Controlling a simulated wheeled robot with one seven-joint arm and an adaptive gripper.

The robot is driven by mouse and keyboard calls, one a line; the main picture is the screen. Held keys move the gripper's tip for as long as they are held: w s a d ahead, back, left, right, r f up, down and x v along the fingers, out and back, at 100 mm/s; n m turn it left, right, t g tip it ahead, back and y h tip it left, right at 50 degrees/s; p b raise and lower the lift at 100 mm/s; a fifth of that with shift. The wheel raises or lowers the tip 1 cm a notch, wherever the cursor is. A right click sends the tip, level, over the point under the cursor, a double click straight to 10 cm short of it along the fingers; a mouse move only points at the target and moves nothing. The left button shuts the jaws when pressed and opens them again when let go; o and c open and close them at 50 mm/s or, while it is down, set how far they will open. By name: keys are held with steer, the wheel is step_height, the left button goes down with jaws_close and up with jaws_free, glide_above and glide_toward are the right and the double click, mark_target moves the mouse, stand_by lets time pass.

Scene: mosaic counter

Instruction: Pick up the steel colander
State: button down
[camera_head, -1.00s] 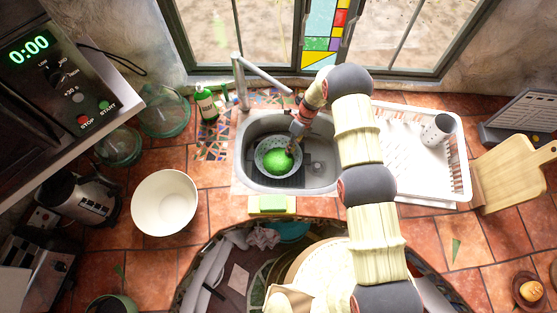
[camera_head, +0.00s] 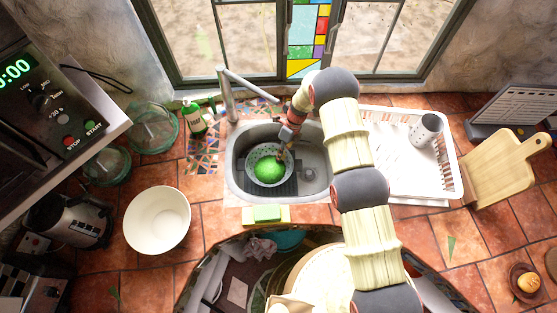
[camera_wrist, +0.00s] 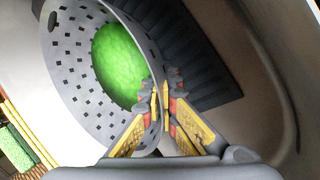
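The steel colander (camera_head: 257,153) is in the sink basin, with a round bright green thing (camera_head: 268,171) inside it. In the wrist view, its perforated grey wall (camera_wrist: 72,62) fills the left side, and the green thing (camera_wrist: 118,62) shows within. My gripper (camera_head: 284,155) is at the colander's right rim in the head view. In the wrist view, the two fingers of my gripper (camera_wrist: 161,102) are close together on either side of the rim and appear shut on it. I cannot tell whether the colander touches the sink floor.
The sink (camera_head: 314,190) surrounds the colander, and the faucet (camera_head: 228,95) rises at its back left. A white dish rack (camera_head: 391,187) with a cup is at the right. A white bowl (camera_head: 157,220) stands left. A sponge (camera_head: 265,214) lies on the front edge.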

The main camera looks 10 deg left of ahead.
step_height(320, 180, up, 9)
steer(key=shift+f, duration=0.1)
stand_by(0.4)
stand_by(0.8)
stand_by(0.4)
